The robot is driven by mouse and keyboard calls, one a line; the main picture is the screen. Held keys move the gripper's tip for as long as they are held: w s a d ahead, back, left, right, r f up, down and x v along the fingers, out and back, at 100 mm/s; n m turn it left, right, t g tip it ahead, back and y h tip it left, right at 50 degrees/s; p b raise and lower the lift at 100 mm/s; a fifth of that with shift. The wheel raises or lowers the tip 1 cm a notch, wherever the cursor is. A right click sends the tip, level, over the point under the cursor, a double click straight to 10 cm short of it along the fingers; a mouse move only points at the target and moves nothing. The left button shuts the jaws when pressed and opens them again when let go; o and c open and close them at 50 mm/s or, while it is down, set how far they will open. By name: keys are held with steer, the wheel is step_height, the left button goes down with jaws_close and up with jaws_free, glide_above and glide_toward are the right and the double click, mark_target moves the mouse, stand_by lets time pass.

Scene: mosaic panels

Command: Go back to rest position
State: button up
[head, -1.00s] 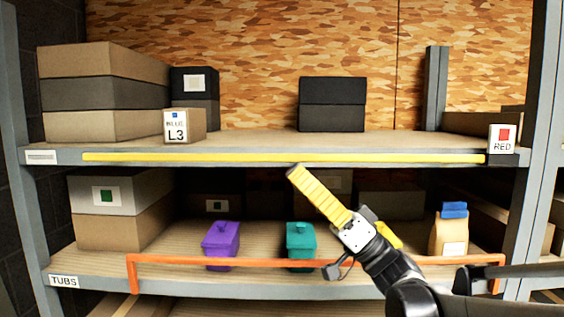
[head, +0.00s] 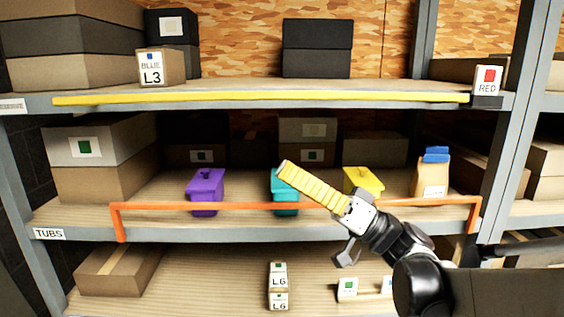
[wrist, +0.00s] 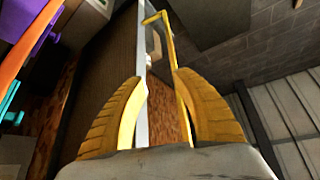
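My gripper (head: 283,166) shows from the side in the head view, its yellow ribbed finger pointing up and left in front of the tub shelf. In the wrist view the two fingers (wrist: 158,78) stand apart with nothing between them. On the middle shelf stand a purple tub (head: 206,188), a teal tub (head: 286,207) and a yellow tub (head: 364,179). My gripper hides part of the teal tub and overlaps the yellow tub's lower edge. Purple and teal things also show at the wrist view's left edge.
An orange rail (head: 160,206) runs along the middle shelf's front, and a yellow strip (head: 260,98) along the upper shelf. A tan bag with a blue top (head: 431,175) stands right of the tubs. Grey uprights (head: 515,150) flank the bay.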

steer(key=s+a+f+m+g+h+b, duration=0.1)
steer(key=s+f+m+h+b, duration=0.2)
steer(key=f, duration=0.6)
steer(key=s+a+f+h+b, duration=0.1)
steer(key=s+f+h+b, duration=0.2)
steer(key=f, duration=0.7)
steer(key=s+a+f+m+g+h+b, duration=0.1)
steer(key=s+a+f+m+h+b, duration=0.15)
steer(key=f+h, duration=0.45)
steer(key=s+d+f+m+h+b, duration=0.1)
steer(key=s+d+f+h+b, duration=0.1)
steer(key=d+f, duration=0.4)
steer(key=s+d+f+m+t+h+b, duration=0.1)
steer(key=s+d+f+h+b, duration=0.1)
steer(key=d+f+h+b, duration=0.2)
steer(key=s+d+f+m+h+b, duration=0.1)
steer(key=s+d+f+h+b, duration=0.1)
steer(key=d+f, duration=0.6)
step_height(320, 180, down, 4)
steer(key=shift+s+d+h+b, duration=0.35)
steer(key=shift+d+h+b, duration=0.05)
steer(key=shift+h+b, duration=0.45)
